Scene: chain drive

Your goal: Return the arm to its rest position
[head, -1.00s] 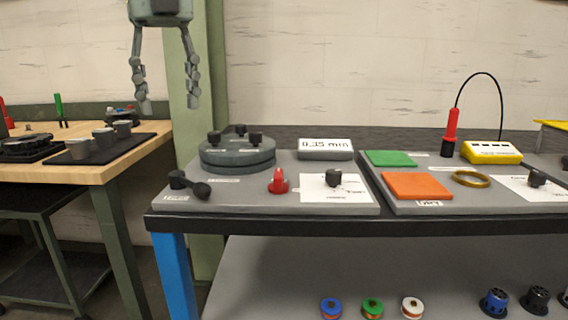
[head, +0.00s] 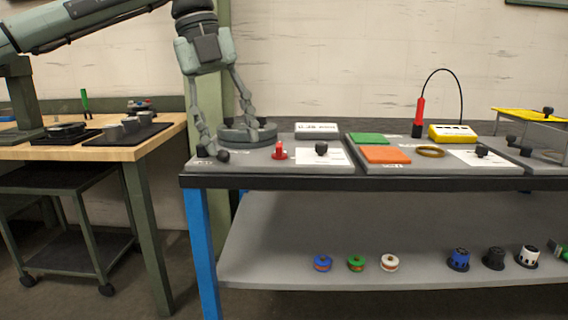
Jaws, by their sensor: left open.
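My left arm (head: 85,24) comes in from the upper left and hangs its gripper down in front of the left end of the grey table. My left gripper (head: 225,150) is open and empty, with its two fingers spread and pointing down. In the picture its fingertips overlap the round grey fixture (head: 262,133) and the space beside the black-knobbed lever (head: 222,155). I cannot tell whether the fingers touch anything. My right gripper is not in view.
The grey table (head: 400,182) carries a red knob (head: 280,151), a green pad (head: 369,139), an orange pad (head: 386,154), a ring (head: 430,152) and a yellow box (head: 453,133). Its lower shelf (head: 300,225) holds several small parts. A wooden bench (head: 90,152) stands at left.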

